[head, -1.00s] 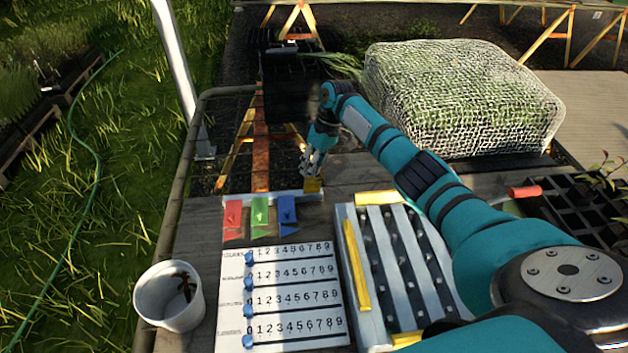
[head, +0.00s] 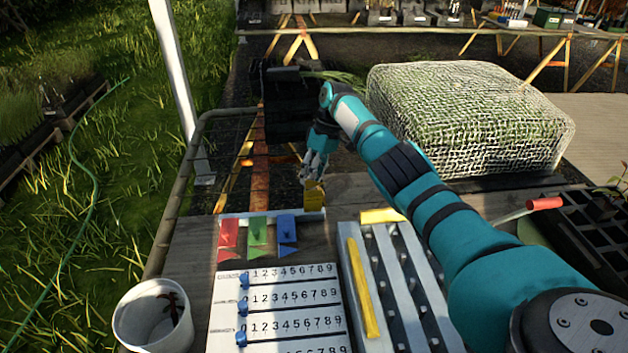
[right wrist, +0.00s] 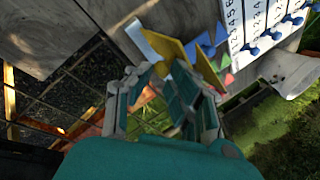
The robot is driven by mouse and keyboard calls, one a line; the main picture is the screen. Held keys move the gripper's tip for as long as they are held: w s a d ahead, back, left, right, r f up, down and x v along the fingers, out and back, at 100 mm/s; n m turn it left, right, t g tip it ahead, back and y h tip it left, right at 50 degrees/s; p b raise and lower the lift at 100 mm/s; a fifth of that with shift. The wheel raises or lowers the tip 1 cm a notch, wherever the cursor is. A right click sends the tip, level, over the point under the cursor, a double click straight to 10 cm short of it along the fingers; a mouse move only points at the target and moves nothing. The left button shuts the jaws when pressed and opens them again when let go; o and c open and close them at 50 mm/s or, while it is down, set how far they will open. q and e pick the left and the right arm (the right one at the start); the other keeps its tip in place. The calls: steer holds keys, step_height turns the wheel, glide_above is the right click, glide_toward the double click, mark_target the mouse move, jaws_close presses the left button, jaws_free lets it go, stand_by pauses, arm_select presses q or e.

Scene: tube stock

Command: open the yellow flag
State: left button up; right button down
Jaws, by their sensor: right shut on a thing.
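The yellow flag (head: 314,194) is at the right end of a white strip (head: 268,216) on the wooden bench, and stands up from it. My right gripper (head: 312,176) is at its upper edge, shut on it. In the right wrist view the yellow flag (right wrist: 168,48) shows as a tilted plate just beyond my right gripper's fingers (right wrist: 165,85); the fingers partly hide its lower edge. Red (head: 228,233), green (head: 257,230) and blue (head: 286,228) flags sit to its left, each with a small pennant shape below. My left gripper is out of view.
A number board (head: 280,300) with blue sliders lies nearer me, beside a grey rack (head: 432,322) with yellow bars. A white bucket (head: 130,318) stands at left. A net-covered block (head: 470,120) is beyond my right arm. A red-handled tool (head: 544,203) lies right.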

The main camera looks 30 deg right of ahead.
steer(key=shift+s+f, duration=0.25)
steer(key=shift+f, duration=0.45)
steer(key=c, duration=1.2)
jaws_free()
steer(key=shift+d+f, duration=0.15)
steer(key=shift+w, duration=0.15)
steer(key=shift+w, duration=0.1)
